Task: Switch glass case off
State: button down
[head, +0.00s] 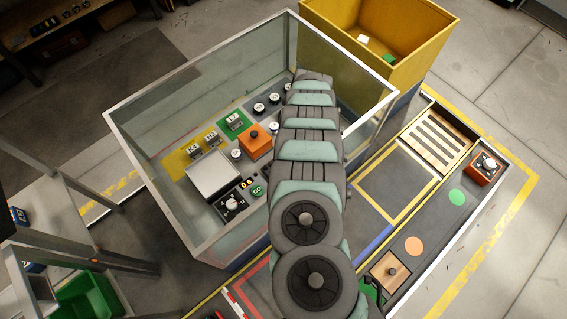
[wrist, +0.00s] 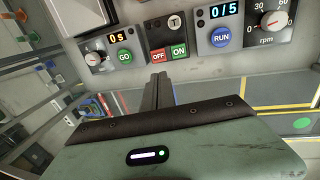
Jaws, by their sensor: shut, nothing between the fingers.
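The glass case (head: 150,110) is a clear-walled box with a grey metal frame and an open top, at the middle left of the head view. In the wrist view a panel carries a red OFF button (wrist: 158,54) beside a green ON button (wrist: 179,52). A small plate marked T (wrist: 174,23) sits above them. My gripper (wrist: 160,76) is shut and empty, its dark fingers pointing at the panel just below the OFF and ON pair. Whether the tips touch anything I cannot tell. In the head view my arm hides the gripper and that pair.
Left of the pair is a GO button (wrist: 124,56) with a dial and a 0 s display. Right are a RUN button (wrist: 221,38), a 0/5 display and an rpm dial (wrist: 271,22). A yellow bin (head: 420,65) stands behind the case.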

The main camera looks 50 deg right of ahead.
jog(key=b+x, duration=0.6)
jog(key=x, duration=0.8)
jog(key=shift+f+b, duration=0.1)
jog(key=shift+b, duration=0.25)
jog(key=shift+p, duration=0.3)
